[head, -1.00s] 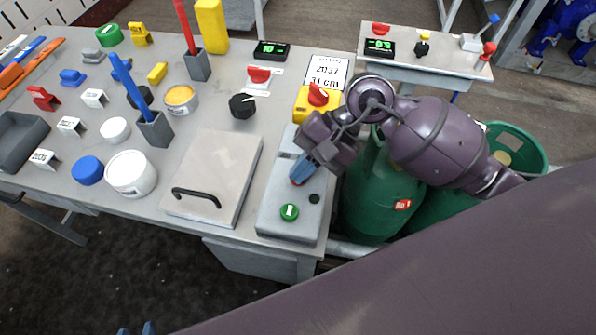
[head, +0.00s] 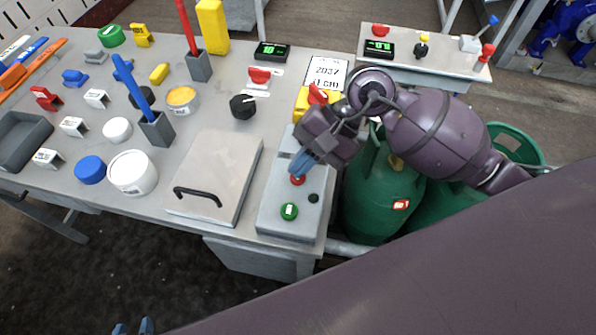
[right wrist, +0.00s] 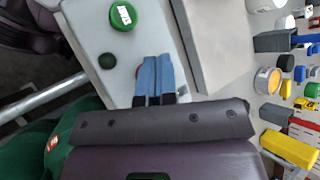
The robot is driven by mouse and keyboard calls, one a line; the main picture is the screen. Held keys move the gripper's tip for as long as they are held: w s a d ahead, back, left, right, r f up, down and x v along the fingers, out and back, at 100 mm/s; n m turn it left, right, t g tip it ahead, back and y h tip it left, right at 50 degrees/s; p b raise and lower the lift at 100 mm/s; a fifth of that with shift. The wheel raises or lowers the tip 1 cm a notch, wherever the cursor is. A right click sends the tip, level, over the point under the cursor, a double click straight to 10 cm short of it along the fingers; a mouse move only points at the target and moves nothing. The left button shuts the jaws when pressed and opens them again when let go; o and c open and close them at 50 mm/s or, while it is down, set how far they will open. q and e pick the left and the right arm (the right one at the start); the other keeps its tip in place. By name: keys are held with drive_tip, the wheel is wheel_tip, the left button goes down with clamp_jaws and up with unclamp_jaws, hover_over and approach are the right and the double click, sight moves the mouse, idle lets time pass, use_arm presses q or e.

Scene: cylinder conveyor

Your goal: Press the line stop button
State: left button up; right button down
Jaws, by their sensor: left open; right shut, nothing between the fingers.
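A grey control box (head: 275,214) at the table's front right corner carries a red button (head: 297,181), a green button (head: 289,211) and a small dark knob (head: 313,198). The green button (right wrist: 123,16) and the dark knob (right wrist: 107,61) also show in the right wrist view. My right gripper (head: 296,172) is shut and empty, its blue fingertips at the red button and partly covering it. I cannot tell if they touch it. The fingers (right wrist: 154,70) show closed together in the right wrist view. My left gripper (head: 133,328) is open at the bottom edge, only its blue tips showing.
A metal lid with a black handle (head: 215,175) lies left of the control box. A yellow box with a red rotary switch (head: 318,93) stands behind it. Green gas cylinders (head: 380,198) stand right of the table. Several small parts cover the table's left side.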

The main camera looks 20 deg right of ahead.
drive_tip(key=shift+r+p, duration=0.35)
drive_tip(key=shift+r, duration=0.5)
drive_tip(key=shift+r+p, duration=0.65)
drive_tip(key=shift+r, duration=1.1)
use_arm(q)
drive_tip(key=r, duration=0.1)
drive_tip(key=w+r, duration=0.1)
drive_tip(key=r, duration=0.1)
drive_tip(key=shift+w+r+t, duration=0.1)
drive_tip(key=shift+t, duration=0.2)
use_arm(e)
drive_tip(key=shift+f, duration=0.1)
use_arm(q)
drive_tip(key=shift+d, duration=0.15)
